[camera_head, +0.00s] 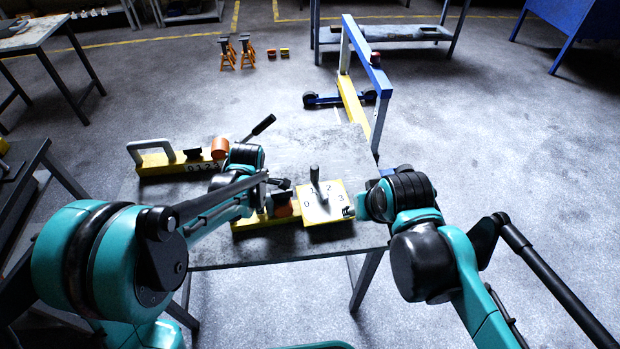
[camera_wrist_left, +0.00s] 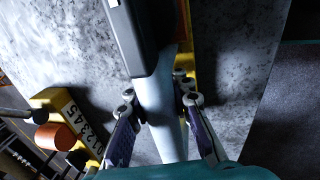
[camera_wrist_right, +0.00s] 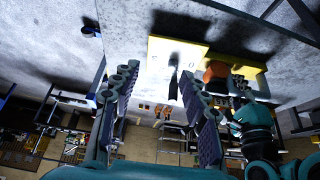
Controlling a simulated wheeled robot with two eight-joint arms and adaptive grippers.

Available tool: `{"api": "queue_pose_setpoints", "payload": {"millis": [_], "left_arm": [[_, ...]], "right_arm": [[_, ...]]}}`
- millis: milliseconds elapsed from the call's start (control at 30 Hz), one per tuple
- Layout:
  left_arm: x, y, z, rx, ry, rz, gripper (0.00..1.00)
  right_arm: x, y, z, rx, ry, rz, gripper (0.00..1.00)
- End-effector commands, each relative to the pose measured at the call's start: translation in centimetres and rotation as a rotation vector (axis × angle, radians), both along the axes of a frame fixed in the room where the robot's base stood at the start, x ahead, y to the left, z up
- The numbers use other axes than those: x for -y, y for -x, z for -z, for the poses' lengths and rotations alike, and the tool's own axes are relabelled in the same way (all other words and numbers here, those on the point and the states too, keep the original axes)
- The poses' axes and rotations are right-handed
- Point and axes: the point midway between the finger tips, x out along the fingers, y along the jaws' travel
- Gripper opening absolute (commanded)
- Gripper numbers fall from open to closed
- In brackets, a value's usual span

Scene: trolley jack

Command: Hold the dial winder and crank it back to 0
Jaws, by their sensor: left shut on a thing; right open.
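The dial winder is a yellow base with a pale square dial plate (camera_head: 340,205) marked 0, 1, 2 and 3, on the near right part of the table. Its crank, with a dark upright knob (camera_head: 314,174), stands near the 1 and 2; the exact reading is unclear. An orange cylinder (camera_head: 284,210) sits beside the plate. My left gripper (camera_wrist_left: 160,103) is shut on the winder's grey handle (camera_wrist_left: 158,82). My right gripper (camera_wrist_right: 160,100) is open beside the plate's right side; the dark crank knob (camera_wrist_right: 173,82) shows beyond its fingers, apparently untouched.
A second yellow device (camera_head: 160,168) with a grey handle, numbers, an orange cylinder and a black lever lies at the table's (camera_head: 310,140) back left. A blue and yellow frame (camera_head: 366,70) stands behind the table. Orange jack stands (camera_head: 247,52) are on the floor.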

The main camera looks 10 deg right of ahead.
Motion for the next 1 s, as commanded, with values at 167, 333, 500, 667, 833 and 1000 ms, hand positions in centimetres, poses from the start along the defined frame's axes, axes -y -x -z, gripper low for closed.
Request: {"api": "queue_pose_setpoints", "payload": {"millis": [167,333,500,667,833,1000], "left_arm": [[0.0,0.1,0.0,-0.002,0.000,0.001,0.00],[0.0,0.1,0.0,-0.001,0.000,0.001,0.00],[0.0,0.1,0.0,-0.001,0.000,0.001,0.00],[0.0,0.0,0.1,-0.001,0.000,0.001,0.00],[0.0,0.0,0.0,-0.001,0.001,0.001,0.00],[0.0,0.0,0.1,-0.001,0.001,0.001,0.00]], "right_arm": [[-1.2,-4.8,-2.6,-0.106,0.006,-0.031,0.44],[-2.5,-9.4,-3.9,-0.207,0.015,-0.059,0.44],[-4.0,-13.9,-4.0,-0.308,0.024,-0.086,0.44],[-5.6,-17.6,-3.3,-0.397,0.035,-0.111,0.44],[-6.8,-20.3,-2.1,-0.470,0.044,-0.131,0.44],[-7.5,-21.6,-1.3,-0.506,0.049,-0.140,0.44]]}}
